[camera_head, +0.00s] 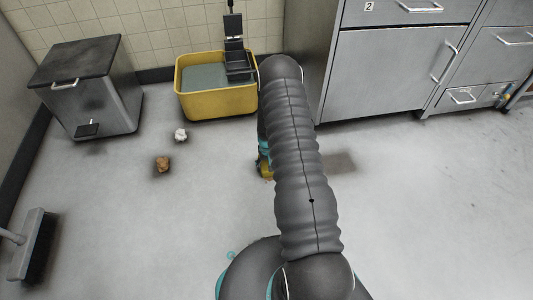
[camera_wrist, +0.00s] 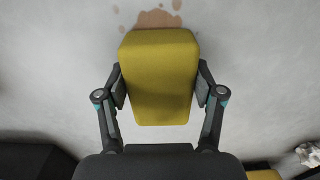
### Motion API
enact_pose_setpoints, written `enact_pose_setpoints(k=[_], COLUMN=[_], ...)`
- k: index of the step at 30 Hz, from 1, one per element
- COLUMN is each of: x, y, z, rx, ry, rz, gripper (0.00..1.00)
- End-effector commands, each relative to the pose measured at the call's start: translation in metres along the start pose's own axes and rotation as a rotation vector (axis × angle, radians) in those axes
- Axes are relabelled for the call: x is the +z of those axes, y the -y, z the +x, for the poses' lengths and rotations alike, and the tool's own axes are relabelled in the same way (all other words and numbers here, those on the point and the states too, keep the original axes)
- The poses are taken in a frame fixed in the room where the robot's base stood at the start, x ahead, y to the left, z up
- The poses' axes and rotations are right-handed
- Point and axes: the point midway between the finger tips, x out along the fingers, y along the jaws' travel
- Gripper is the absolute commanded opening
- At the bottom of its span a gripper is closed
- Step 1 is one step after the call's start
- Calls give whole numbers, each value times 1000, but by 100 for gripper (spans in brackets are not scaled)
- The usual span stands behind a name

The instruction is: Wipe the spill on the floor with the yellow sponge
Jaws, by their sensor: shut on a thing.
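The yellow sponge (camera_wrist: 158,80) is clamped between the two fingers of my gripper (camera_wrist: 160,88) in the wrist view. In the head view only a small yellow part of the sponge (camera_head: 266,173) shows, beside my arm and low over the floor. The spill (camera_wrist: 156,18) is a patch of brown blotches on the floor at the top of the wrist view. I cannot tell whether the sponge touches the floor. My arm hides much of this area in the head view.
A yellow mop bucket (camera_head: 217,107) and a grey pedal bin (camera_head: 85,88) stand by the tiled wall. Crumpled white (camera_head: 180,135) and brown (camera_head: 162,164) scraps lie on the floor. A broom (camera_head: 38,247) is at left, metal cabinets (camera_head: 390,75) at right. The right floor is clear.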

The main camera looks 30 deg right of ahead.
Motion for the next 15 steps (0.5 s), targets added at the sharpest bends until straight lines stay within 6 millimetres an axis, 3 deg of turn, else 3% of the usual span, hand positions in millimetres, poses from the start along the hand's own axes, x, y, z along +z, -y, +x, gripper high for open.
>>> enact_pose_setpoints(k=[2, 15], x=[0, 0], y=[1, 5], z=[-20, -58], rx=[0, 0], ry=[-2, 0], rz=[-1, -7], gripper=[40, 40])
